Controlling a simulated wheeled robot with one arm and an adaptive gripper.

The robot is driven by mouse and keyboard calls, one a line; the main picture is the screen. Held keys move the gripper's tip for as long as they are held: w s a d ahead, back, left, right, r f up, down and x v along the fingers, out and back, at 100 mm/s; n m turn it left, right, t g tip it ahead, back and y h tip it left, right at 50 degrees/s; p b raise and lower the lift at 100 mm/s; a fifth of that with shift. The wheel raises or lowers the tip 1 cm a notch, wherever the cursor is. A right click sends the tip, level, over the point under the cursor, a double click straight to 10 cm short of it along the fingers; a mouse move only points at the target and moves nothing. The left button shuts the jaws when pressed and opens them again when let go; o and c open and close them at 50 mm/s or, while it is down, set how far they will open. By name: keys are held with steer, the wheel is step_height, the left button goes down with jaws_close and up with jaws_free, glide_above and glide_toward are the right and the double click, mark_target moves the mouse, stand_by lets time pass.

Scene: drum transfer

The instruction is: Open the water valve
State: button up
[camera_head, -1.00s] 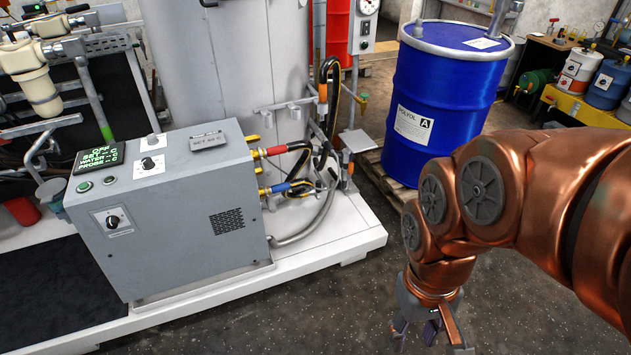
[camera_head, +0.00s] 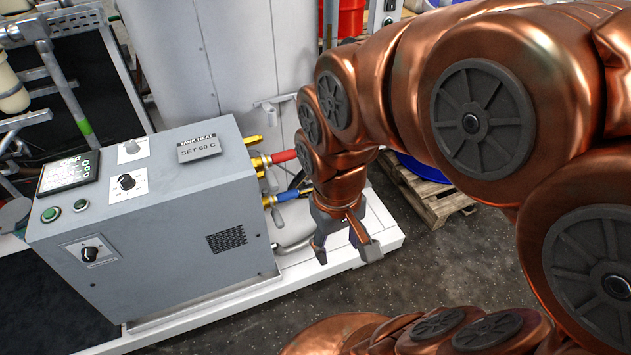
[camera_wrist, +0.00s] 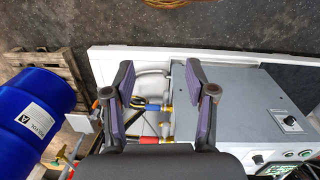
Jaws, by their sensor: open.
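The grey tank heat box (camera_head: 175,225) stands on the white platform. Brass-yellow fittings (camera_head: 257,161) stick out of its right side, one with a red hose sleeve (camera_head: 283,156) and a lower one with a blue sleeve (camera_head: 287,196). Which of them is the water valve I cannot tell. My gripper (camera_head: 345,248) points down just right of these fittings, open and empty. In the wrist view its purple-padded fingers (camera_wrist: 160,85) are spread, with the blue sleeve (camera_wrist: 152,107) and the red sleeve (camera_wrist: 147,140) beyond them. I see no contact; my arm hides part of the hoses.
The box top carries knobs, a small display (camera_head: 69,172) and a "SET 60 C" sign (camera_head: 199,147). A tall grey tank (camera_head: 215,60) rises behind. A blue drum (camera_wrist: 35,115) stands on a wooden pallet (camera_head: 430,200). Dark floor in front is free.

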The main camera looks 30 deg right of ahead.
steer(key=w+d+f+t+h+b, duration=0.1)
steer(key=w+d+f+t+b, duration=0.2)
steer(key=w+d+f+b, duration=0.8)
steer(key=w+d+f+t, duration=0.35)
steer(key=w+f, duration=0.35)
steer(key=w, duration=1)
steer(key=w+d+f+t+h+b, duration=0.1)
steer(key=w+d+f+t+b, duration=0.2)
steer(key=w+d+f+b, duration=0.8)
steer(key=w+d+f+n+t+y+b, duration=0.1)
steer(key=w+d+f+t+b, duration=0.2)
steer(key=w+f, duration=0.45)
steer(key=w+d+f+t+y+b, duration=0.1)
steer(key=w+d+f+t+b, duration=0.25)
steer(key=f, duration=0.75)
step_height(320, 180, down, 10)
steer(key=s+t+y+b, duration=0.2)
steer(key=s+t+b, duration=0.1)
steer(key=b, duration=0.1)
steer(key=shift+w+a+r+b, duration=0.1)
steer(key=shift+w+b, duration=0.4)
steer(key=shift+w, duration=1.5)
steer(key=shift+w+a+r+b, duration=0.1)
steer(key=shift+w+b, duration=0.35)
steer(key=shift+w, duration=1.55)
steer(key=shift+c, duration=0.3)
jaws_close()
